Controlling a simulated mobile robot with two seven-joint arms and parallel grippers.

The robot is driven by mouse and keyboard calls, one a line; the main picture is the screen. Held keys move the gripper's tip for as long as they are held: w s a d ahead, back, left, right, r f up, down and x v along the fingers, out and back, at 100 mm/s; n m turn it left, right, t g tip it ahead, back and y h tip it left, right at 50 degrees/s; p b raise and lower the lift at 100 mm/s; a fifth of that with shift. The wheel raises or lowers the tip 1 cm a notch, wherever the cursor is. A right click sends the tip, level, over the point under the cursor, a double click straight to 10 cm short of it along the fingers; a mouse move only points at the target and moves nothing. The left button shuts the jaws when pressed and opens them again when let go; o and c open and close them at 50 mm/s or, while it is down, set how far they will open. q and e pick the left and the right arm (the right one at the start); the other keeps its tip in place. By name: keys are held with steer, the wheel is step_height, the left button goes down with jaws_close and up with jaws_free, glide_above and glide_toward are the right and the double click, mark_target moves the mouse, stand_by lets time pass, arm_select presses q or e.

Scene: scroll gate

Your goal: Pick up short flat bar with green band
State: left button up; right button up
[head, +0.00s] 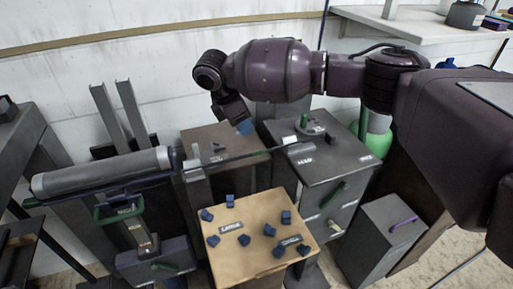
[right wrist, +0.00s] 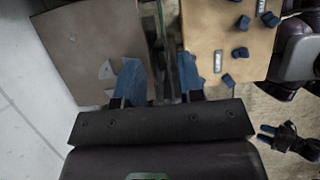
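My right gripper (head: 242,122) hangs over the back brown box in the head view. In the right wrist view its two blue fingers (right wrist: 160,82) stand apart. A thin dark bar with a narrow green line (right wrist: 164,45) shows in the gap between them, and I see no finger touching it. In the head view a thin greenish bar (head: 240,159) runs below the gripper toward a pale block. I cannot tell whether this is the short flat bar with a green band. My left gripper (right wrist: 268,134) shows small in the right wrist view, blue tips apart, empty.
A tan tabletop (head: 243,207) holds several blue blocks and two labels. A grey roller (head: 100,172) lies at left, near two tall grey uprights (head: 118,115). A dark cabinet (head: 340,150) with green handles stands right of the gripper. A box with a purple handle (head: 385,235) stands farther right.

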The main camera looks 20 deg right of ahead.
glide_above(257, 152)
steer(key=a, duration=0.2)
step_height(257, 152, down, 4)
steer(key=shift+f+b, duration=0.25)
steer(key=shift+b, duration=0.15)
steer(key=shift+d+f, duration=0.15)
steer(key=shift+f, duration=0.15)
steer(key=b+x, duration=0.1)
steer(key=x, duration=0.3)
steer(key=shift+f, duration=0.15)
steer(key=shift+d+f, duration=0.1)
steer(key=shift+f, duration=0.1)
arm_select(q)
steer(key=shift+s+a+f, duration=0.1)
steer(key=shift+s+f, duration=0.05)
steer(key=shift+f, duration=0.65)
arm_select(e)
steer(key=shift+r, duration=0.1)
arm_select(q)
steer(key=shift+s+f, duration=0.1)
steer(key=shift+s, duration=0.05)
steer(key=shift+s+a+f+g, duration=0.15)
steer(key=shift+s+g, duration=0.15)
steer(key=shift+s, duration=0.05)
arm_select(e)
steer(key=shift+f, duration=0.25)
